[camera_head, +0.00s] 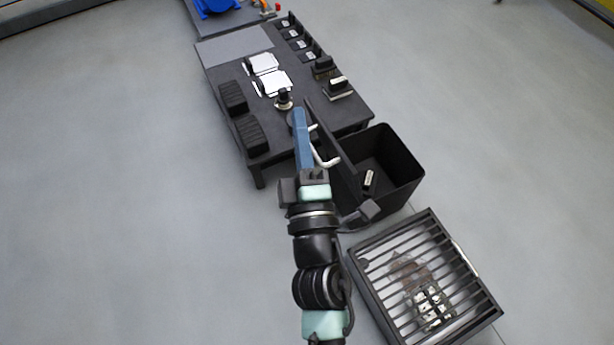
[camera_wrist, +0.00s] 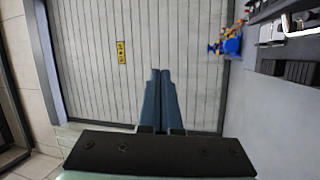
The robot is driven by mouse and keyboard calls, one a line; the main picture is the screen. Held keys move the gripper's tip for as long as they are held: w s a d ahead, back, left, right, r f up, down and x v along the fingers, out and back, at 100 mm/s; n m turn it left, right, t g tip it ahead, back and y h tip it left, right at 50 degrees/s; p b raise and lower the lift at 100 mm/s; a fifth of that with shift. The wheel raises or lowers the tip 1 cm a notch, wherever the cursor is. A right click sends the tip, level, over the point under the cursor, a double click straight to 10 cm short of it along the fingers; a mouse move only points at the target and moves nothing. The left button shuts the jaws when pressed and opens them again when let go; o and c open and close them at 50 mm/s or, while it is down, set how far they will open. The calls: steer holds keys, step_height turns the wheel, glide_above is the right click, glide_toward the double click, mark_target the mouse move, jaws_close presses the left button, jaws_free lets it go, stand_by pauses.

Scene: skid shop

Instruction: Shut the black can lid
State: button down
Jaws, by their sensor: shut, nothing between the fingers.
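The black can (camera_head: 404,150) stands on the floor at the right of the dark table, open at the top. Its black lid (camera_head: 345,170) stands up steeply along the can's left side. A pale bent handle (camera_head: 326,158) shows by the lid's left face. A small pale-labelled item (camera_head: 369,181) is inside the can. My gripper (camera_head: 299,112) is left of the lid, with its blue fingers together and empty. Whether it touches the lid cannot be told. The wrist view also shows the shut fingers (camera_wrist: 160,74), but not the can or lid.
The dark table (camera_head: 345,112) holds black blocks (camera_head: 252,135), white papers (camera_head: 272,82) and small devices. A slatted black crate (camera_head: 372,298) with parts inside stands in front of the can. The left floor is clear. A ribbed door (camera_wrist: 90,60) fills much of the wrist view.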

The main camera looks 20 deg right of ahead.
steer(key=s+a+f+n+g+y+b, duration=0.15)
steer(key=f+b, duration=0.25)
steer(key=f, duration=0.6)
steer(key=s+a+f+n+b, duration=0.1)
steer(key=s+f+n+b, duration=0.15)
steer(key=f, duration=0.85)
steer(key=w+d, duration=0.6)
steer(key=w, duration=0.3)
steer(key=shift+w+r, duration=0.15)
steer(key=shift+r, duration=0.3)
steer(key=shift+d+r+m+p, duration=0.1)
steer(key=shift+m+p, duration=0.2)
